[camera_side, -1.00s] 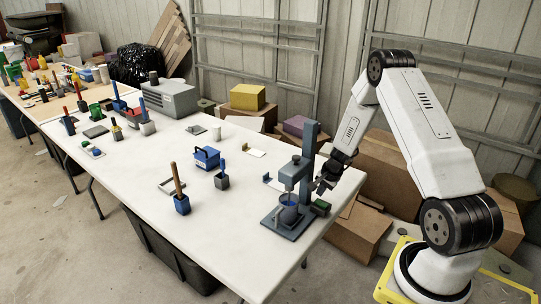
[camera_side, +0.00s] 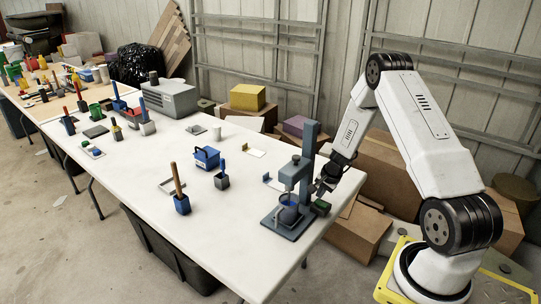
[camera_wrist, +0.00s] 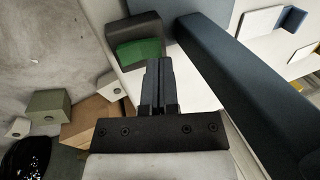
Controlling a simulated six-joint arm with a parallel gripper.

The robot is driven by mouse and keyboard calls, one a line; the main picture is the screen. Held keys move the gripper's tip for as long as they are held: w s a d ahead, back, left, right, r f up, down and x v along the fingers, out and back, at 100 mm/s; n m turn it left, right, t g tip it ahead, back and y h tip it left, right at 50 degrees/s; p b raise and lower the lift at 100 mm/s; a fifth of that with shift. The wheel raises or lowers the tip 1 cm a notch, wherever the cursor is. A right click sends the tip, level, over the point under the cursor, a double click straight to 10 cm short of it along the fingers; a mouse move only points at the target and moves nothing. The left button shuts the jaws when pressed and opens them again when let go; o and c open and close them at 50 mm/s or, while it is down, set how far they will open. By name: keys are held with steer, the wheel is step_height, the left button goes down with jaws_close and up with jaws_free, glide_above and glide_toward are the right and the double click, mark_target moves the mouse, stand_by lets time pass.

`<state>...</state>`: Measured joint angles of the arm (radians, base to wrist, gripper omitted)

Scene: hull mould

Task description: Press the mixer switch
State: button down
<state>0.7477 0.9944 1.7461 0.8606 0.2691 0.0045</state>
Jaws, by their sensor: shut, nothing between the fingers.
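The mixer (camera_side: 306,160) is a blue-grey stand with a column, a head and a base plate at the table's near right end. A blue pot (camera_side: 289,215) stands on its base under the head. The switch is a dark box with a green top (camera_side: 321,207) at the right of the base; its green face (camera_wrist: 140,52) also shows in the wrist view. My gripper (camera_side: 321,188) is shut and empty, just above the switch and right of the column. In the wrist view my fingertips (camera_wrist: 159,64) point at the green face; I cannot tell whether they touch it.
The mixer column (camera_wrist: 235,75) runs close along the right of my fingers. A blue basket (camera_side: 206,158) and a blue cup with a wooden handle (camera_side: 182,203) stand farther left on the white table (camera_side: 225,255). Cardboard boxes (camera_side: 360,228) lie on the floor beyond the table's end.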

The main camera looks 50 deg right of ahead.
steer(key=shift+f, duration=1.1)
stand_by(1.0)
steer(key=shift+r, duration=0.1)
steer(key=s+v, duration=0.2)
steer(key=v, duration=0.8)
steer(key=shift+f, duration=0.4)
stand_by(0.6)
steer(key=w+a+r+n, duration=0.1)
steer(key=a+r+n, duration=0.3)
steer(key=a, duration=0.4)
steer(key=w+a+r+n, duration=0.1)
steer(key=a+r+n, duration=0.3)
steer(key=a, duration=0.4)
steer(key=s+a+r+n, duration=0.2)
steer(key=s+a+n, duration=0.1)
steer(key=a+n, duration=0.2)
steer(key=s+a+r+n, duration=0.3)
steer(key=a+n, duration=0.2)
steer(key=a, duration=0.4)
steer(key=shift+s+g, duration=0.3)
steer(key=shift+g, duration=0.1)
